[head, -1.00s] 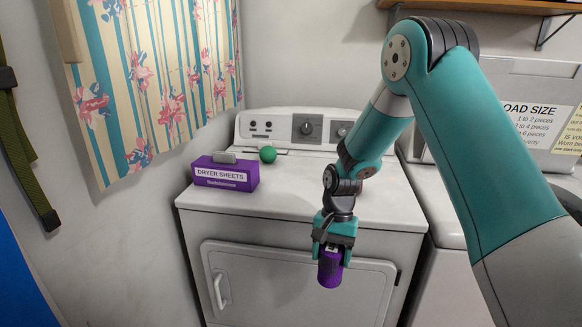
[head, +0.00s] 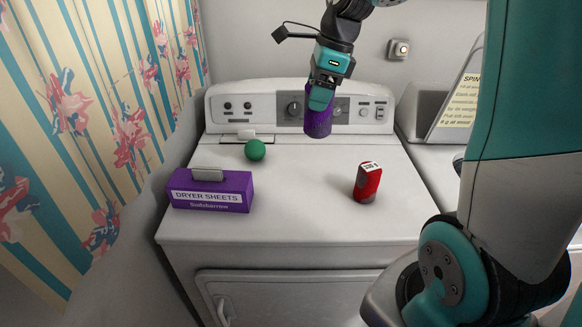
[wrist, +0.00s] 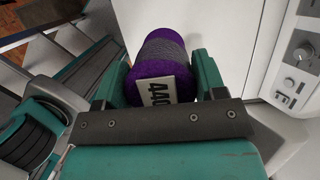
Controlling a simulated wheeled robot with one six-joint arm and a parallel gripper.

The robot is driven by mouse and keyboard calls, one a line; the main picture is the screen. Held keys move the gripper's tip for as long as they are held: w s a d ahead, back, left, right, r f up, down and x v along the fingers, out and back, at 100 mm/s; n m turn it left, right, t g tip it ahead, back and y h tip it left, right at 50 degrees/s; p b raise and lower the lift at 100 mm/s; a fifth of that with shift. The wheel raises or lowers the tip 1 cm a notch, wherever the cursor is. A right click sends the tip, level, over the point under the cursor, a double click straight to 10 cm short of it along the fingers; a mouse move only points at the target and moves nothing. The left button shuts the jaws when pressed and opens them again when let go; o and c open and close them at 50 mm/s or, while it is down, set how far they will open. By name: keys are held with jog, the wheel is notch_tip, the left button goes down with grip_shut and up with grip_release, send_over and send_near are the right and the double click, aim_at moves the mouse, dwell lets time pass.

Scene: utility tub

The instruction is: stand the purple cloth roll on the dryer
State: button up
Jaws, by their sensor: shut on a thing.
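The purple cloth roll (head: 318,122) is held in my gripper (head: 322,98) at the back of the dryer (head: 290,215), in front of its control panel. The roll looks close to upright in the head view. I cannot tell whether its lower end touches the dryer top or hangs above it. In the wrist view the roll (wrist: 163,52) sits between the two fingers, with a grey band and a white label showing. The gripper covers part of the roll's upper end in the head view.
The middle and front of the top are clear. A striped curtain (head: 90,110) hangs at left.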

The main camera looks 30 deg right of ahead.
notch_tip(320, 180, down, 20)
jog(key=shift+w+a+r+p, duration=0.1)
jog(key=shift+w+r+p, duration=0.05)
jog(key=shift+p, duration=0.45)
jog(key=shift+f, duration=0.2)
jog(key=o, duration=1.2)
jog(key=shift+r, duration=0.15)
